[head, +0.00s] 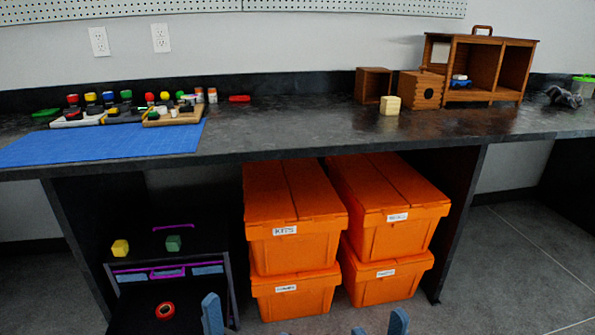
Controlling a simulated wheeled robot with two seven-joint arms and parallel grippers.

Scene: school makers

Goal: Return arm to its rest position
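Only the tips of my grippers show, at the bottom edge of the head view. My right gripper (379,328) shows two blue-grey fingertips with a gap between them and nothing visible in the gap. It is low, in front of the orange bins and apart from the worktop. One blue-grey finger of my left gripper (212,315) stands upright at the bottom, beside the dark unit. The rest of both arms is out of view.
Orange bins (296,238) are stacked under the dark worktop (300,133). A dark unit (228,283) at lower left bears a yellow cube (120,249), a green cube (173,243) and a red ring (165,311). A wooden cabinet (487,40) stands at back right. Floor at right is clear.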

